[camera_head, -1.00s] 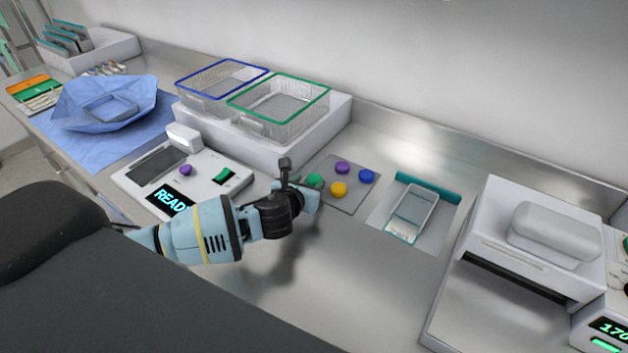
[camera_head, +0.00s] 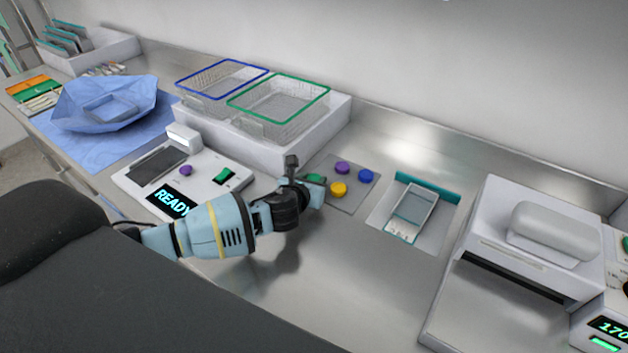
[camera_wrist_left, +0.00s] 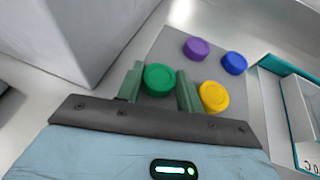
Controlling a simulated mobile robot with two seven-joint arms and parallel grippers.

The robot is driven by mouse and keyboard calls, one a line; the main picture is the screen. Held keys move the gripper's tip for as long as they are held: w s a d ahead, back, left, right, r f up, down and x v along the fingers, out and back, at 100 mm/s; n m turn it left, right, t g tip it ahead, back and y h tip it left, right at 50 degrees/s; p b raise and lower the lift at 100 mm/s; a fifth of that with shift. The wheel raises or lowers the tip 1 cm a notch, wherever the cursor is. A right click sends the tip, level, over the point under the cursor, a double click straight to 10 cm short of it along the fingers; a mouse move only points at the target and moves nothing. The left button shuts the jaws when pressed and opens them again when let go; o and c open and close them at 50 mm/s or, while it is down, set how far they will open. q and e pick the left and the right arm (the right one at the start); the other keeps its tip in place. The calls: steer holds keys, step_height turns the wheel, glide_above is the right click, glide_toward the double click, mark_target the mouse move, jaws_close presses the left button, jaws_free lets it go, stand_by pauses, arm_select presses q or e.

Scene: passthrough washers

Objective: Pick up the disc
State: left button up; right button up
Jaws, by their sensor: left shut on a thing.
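Several coloured discs belong to a grey square mat (camera_head: 350,201) on the steel counter. The green disc (camera_wrist_left: 159,79) is between the two fingers of my left gripper (camera_wrist_left: 160,90) in the left wrist view, and the gripper is shut on it. In the head view the green disc (camera_head: 315,178) is partly hidden behind my left gripper (camera_head: 306,182). I cannot tell whether it is lifted off the mat. The yellow disc (camera_head: 338,188), purple disc (camera_head: 342,167) and blue disc (camera_head: 366,176) lie on the mat close by. My right gripper is not in view.
A white device with a READY display (camera_head: 172,203) stands left of the gripper. Wire baskets with blue (camera_head: 222,66) and green (camera_head: 280,88) rims sit on a white block behind. A clear tray (camera_head: 413,213) and a white machine (camera_head: 535,240) stand to the right.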

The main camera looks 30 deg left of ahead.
arm_select(q)
steer(key=shift+r, duration=0.1)
steer(key=shift+r, duration=0.55)
step_height(320, 180, up, 3)
steer(key=shift+f, duration=0.2)
steer(key=s, duration=0.5)
steer(key=s+d, duration=0.1)
steer(key=s, duration=0.4)
steer(key=s+r, duration=0.1)
steer(key=s, duration=0.4)
steer(key=shift+s+d, duration=0.2)
steer(key=shift+d, duration=0.15)
steer(key=shift+s, duration=0.25)
steer(key=shift+d, duration=0.1)
